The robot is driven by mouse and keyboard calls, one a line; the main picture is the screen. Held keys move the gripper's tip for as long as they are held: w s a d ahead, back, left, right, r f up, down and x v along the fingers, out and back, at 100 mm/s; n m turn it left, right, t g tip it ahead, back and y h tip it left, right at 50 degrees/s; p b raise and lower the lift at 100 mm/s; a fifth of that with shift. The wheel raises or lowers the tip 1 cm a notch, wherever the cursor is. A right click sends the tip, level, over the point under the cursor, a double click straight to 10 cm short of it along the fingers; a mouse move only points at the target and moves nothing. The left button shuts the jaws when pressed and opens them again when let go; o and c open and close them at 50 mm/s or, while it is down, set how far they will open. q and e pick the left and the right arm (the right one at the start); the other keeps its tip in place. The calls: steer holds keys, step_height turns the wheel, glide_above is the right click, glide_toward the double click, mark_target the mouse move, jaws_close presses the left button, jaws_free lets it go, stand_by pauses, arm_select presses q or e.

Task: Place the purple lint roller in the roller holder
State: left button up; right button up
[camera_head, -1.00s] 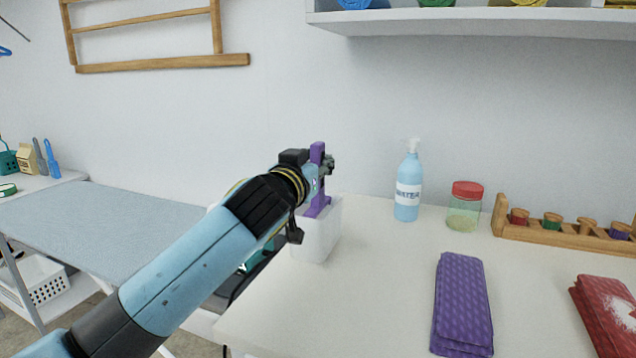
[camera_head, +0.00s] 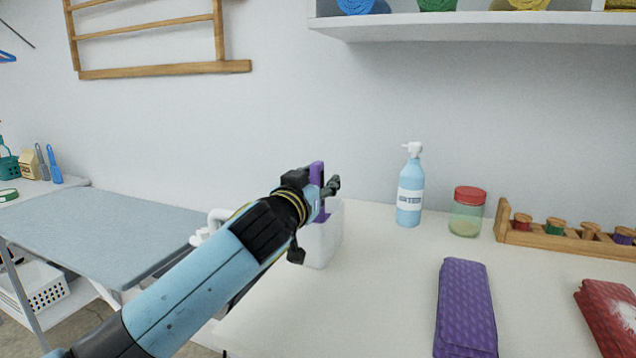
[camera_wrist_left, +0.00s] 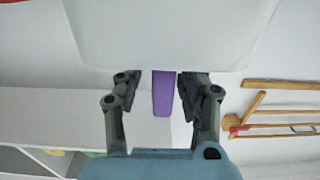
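The purple lint roller (camera_head: 317,176) stands upright at the white roller holder (camera_head: 323,246), near the table's left back edge. Its lower end overlaps the holder's upper part; my arm partly hides how deep it sits. My left gripper (camera_head: 321,183) is around the roller's upper part. In the left wrist view, the roller (camera_wrist_left: 162,96) lies between the spread fingers of my left gripper (camera_wrist_left: 160,88), with a clear gap on its left side and a narrow one on its right. The holder (camera_wrist_left: 165,35) fills the top there and covers the roller's end. My right gripper is not in view.
A blue spray bottle (camera_head: 409,190), a red-lidded jar (camera_head: 467,212) and a wooden spool rack (camera_head: 550,238) stand at the back. A purple folded cloth (camera_head: 464,305) and a red packet (camera_head: 608,310) lie in front. An ironing board (camera_head: 100,225) is left. A shelf (camera_head: 480,28) hangs above.

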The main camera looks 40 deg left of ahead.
arm_select(q)
steer(key=shift+r, duration=0.2)
steer(key=b+v, duration=0.1)
steer(key=v, duration=1.1)
steer(key=shift+f, duration=0.15)
